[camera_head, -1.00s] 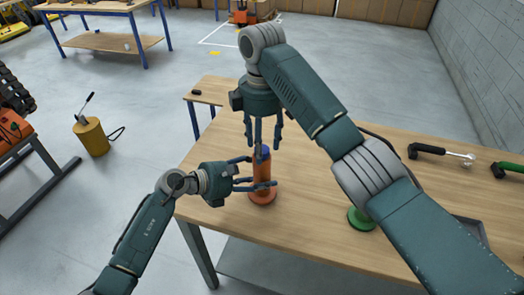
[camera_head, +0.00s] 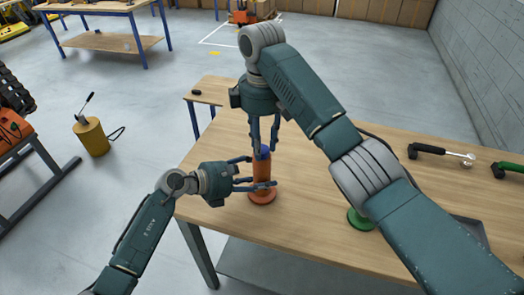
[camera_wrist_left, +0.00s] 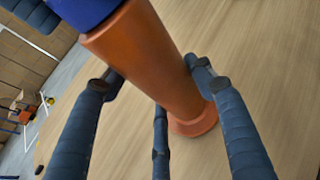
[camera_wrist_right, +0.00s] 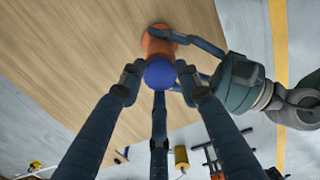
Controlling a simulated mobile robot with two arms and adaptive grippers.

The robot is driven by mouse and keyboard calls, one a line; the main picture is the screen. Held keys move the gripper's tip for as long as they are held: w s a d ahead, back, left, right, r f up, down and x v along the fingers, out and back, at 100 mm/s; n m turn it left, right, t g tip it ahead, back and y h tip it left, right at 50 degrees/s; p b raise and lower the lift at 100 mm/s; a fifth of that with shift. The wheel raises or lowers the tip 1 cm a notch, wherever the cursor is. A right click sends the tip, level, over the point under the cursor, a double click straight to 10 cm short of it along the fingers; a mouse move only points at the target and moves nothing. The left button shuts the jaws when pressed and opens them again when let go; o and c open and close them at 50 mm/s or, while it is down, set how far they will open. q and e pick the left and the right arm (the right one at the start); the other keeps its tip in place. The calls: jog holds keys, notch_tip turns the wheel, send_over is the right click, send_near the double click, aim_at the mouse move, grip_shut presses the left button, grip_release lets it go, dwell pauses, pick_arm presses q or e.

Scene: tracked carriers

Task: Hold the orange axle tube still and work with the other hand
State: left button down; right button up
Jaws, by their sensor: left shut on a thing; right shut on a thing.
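The orange axle tube (camera_head: 262,172) stands upright on its wide foot near the table's left edge. A blue cap (camera_head: 262,152) sits on its top end. My left gripper (camera_head: 264,172) is shut around the tube's body from the left; the left wrist view shows its fingers on both sides of the tube (camera_wrist_left: 155,65). My right gripper (camera_head: 265,148) points down from above and is shut on the blue cap. The right wrist view shows the cap (camera_wrist_right: 160,73) between its fingertips, with the tube (camera_wrist_right: 160,43) partly hidden behind it.
The wooden table (camera_head: 310,225) is bare around the tube. A green round part (camera_head: 360,219) is partly hidden by my right arm. A black-handled tool (camera_head: 430,150) and a green-handled tool (camera_head: 508,170) lie at the right. A grey tray (camera_head: 472,231) shows beyond my right arm.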

jog(key=n, duration=0.8)
jog(key=shift+n, duration=0.9)
jog(key=n, duration=0.9)
jog(key=shift+n, duration=0.4)
